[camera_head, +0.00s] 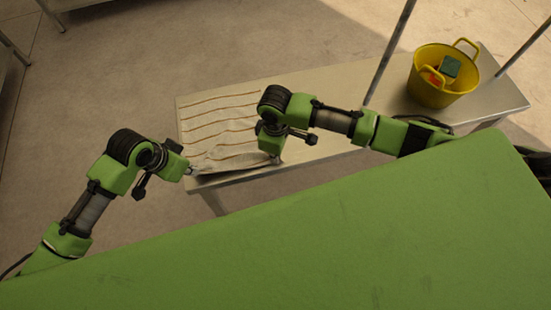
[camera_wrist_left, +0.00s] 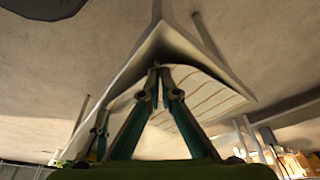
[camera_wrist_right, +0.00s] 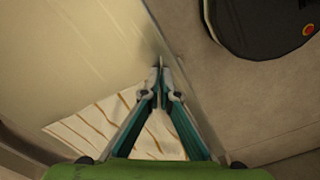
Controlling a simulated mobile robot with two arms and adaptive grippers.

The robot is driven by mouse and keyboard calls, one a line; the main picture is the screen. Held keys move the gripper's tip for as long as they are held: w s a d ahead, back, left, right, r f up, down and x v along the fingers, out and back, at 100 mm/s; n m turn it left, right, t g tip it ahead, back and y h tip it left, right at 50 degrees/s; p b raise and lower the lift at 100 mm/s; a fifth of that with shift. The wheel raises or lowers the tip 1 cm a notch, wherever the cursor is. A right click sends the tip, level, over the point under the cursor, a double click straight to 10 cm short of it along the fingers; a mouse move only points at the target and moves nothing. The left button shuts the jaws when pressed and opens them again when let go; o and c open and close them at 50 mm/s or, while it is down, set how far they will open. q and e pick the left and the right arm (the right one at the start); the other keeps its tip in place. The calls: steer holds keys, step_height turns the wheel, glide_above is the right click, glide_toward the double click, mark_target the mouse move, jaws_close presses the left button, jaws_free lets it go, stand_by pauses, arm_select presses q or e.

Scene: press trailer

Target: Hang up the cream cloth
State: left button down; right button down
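The cream cloth (camera_head: 222,120) with brown stripes lies spread on a pale bench in the head view. Its near edge looks slightly rumpled. My left gripper (camera_head: 190,172) is at its near left corner; in the left wrist view the fingertips (camera_wrist_left: 158,70) are together on the cloth (camera_wrist_left: 205,92) at that corner. My right gripper (camera_head: 275,158) is at its near right corner, partly hidden by my wrist. In the right wrist view the fingertips (camera_wrist_right: 161,72) are together where the cloth (camera_wrist_right: 105,122) narrows to a corner.
The bench (camera_head: 330,158) continues right to a yellow tub (camera_head: 432,92) holding a green thing and a red thing. Two thin metal posts (camera_head: 390,52) rise near the tub. My own green body fills the foreground. The floor left of the bench is clear.

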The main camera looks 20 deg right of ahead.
steer(key=shift+r, duration=2.5)
arm_select(q)
steer(key=shift+r, duration=0.1)
